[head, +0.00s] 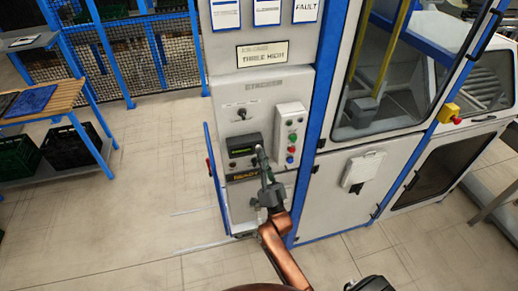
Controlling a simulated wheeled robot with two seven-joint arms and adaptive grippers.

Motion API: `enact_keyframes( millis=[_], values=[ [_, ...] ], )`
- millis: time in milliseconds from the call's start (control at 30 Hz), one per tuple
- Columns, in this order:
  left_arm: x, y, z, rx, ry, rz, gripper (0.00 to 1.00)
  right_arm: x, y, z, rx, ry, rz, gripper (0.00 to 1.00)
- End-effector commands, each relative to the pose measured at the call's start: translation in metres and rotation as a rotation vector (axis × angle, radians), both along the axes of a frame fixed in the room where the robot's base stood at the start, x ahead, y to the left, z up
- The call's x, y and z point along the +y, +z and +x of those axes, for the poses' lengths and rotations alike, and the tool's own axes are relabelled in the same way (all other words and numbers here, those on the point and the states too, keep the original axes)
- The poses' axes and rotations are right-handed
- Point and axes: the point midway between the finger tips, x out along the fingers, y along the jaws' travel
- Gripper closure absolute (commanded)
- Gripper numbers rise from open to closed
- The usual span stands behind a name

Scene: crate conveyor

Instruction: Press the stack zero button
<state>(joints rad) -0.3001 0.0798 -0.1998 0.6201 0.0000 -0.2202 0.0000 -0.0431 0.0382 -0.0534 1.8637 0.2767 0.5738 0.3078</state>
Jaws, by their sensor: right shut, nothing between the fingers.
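A grey control panel (232,108) stands on the front of the machine cabinet. It carries a dark display with green characters (241,151) and a yellow-lettered dark plate (243,175) below it. I cannot read which button is stack zero. My right gripper (261,151) is shut and empty, its tips just right of the display. It hides part of the panel there; contact is unclear. My left gripper is not in view.
A rotary switch (241,114) sits above the display. Blue frame posts (318,110) edge the cabinet, with a glazed door (385,75) to the right. A yellow box with a red button (449,113) sits farther right. The floor (150,180) to the left is clear.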

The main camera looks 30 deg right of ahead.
Motion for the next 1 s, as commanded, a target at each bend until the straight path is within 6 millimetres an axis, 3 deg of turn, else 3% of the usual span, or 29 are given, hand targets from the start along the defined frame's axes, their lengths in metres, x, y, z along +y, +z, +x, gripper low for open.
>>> enact_keyframes(
  millis=[200, 567, 1000],
  values=[
    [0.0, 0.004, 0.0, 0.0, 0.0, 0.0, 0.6, 0.002, 0.0, -0.011, 0.001, -0.001, 0.001, 1.0],
    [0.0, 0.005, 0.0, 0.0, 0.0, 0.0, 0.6, 0.003, 0.0, -0.013, 0.001, -0.001, 0.001, 1.0],
    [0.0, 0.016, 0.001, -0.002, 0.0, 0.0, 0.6, 0.012, 0.0, -0.051, 0.001, 0.0, 0.0, 1.0]
  ],
)
